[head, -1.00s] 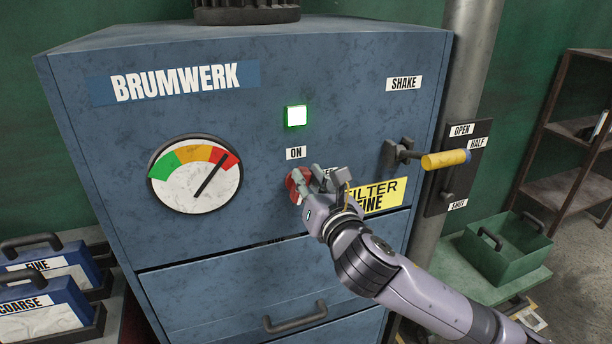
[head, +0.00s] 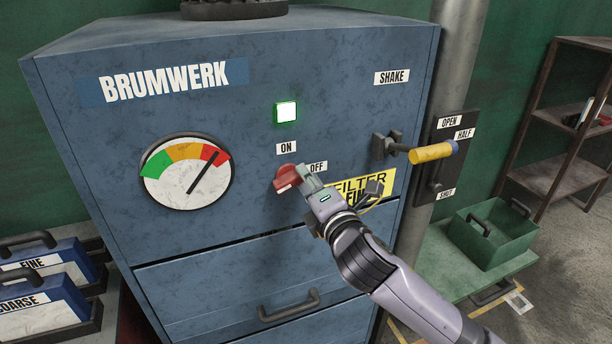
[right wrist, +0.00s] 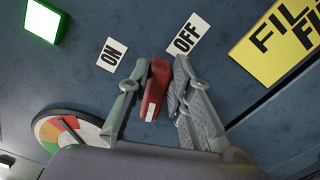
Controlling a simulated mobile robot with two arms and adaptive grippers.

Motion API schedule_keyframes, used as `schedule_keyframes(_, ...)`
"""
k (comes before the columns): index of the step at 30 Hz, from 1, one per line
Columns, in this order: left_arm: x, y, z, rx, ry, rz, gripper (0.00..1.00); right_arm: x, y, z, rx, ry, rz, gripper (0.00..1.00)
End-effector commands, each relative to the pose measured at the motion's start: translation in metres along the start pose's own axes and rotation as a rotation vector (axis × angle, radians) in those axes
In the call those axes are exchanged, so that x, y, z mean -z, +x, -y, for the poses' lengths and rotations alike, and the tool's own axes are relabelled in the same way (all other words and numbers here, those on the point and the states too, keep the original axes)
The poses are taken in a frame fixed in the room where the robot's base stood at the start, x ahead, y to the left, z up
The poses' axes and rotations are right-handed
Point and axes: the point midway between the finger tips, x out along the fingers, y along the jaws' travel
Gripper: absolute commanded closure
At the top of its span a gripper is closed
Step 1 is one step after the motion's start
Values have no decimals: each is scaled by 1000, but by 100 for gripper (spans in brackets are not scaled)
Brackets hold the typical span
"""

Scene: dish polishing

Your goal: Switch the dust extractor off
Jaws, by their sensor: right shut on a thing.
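The dust extractor is a blue-grey cabinet (head: 110,135) marked BRUMWERK. Its red rotary switch (head: 287,178) sits below the ON label (head: 286,147) and left of the OFF label (head: 317,167). My right gripper (head: 302,181) is shut on the switch. In the right wrist view the red switch (right wrist: 157,85) lies between the two fingers, with a white mark on its near end. Which label it points to I cannot tell. The indicator lamp (head: 286,112) glows white with a green edge. The gauge (head: 187,172) needle points into red. My left gripper is out of view.
A yellow-handled lever (head: 432,153) sticks out at the right, beside the OPEN/HALF/SHUT plate. The yellow FILTER label (head: 378,184) is partly behind my right gripper. A drawer handle (head: 288,305) is below. A green bin (head: 492,236) stands right; filter cases (head: 40,300) stand left.

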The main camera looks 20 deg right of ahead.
Motion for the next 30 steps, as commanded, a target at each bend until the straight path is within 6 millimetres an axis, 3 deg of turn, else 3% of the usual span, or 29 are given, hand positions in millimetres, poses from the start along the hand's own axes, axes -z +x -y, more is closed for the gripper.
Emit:
schedule_keyframes(13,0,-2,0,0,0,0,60,1,0,9,2,298,1,100)
schedule_keyframes(30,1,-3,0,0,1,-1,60,2,0,11,2,378,1,100)
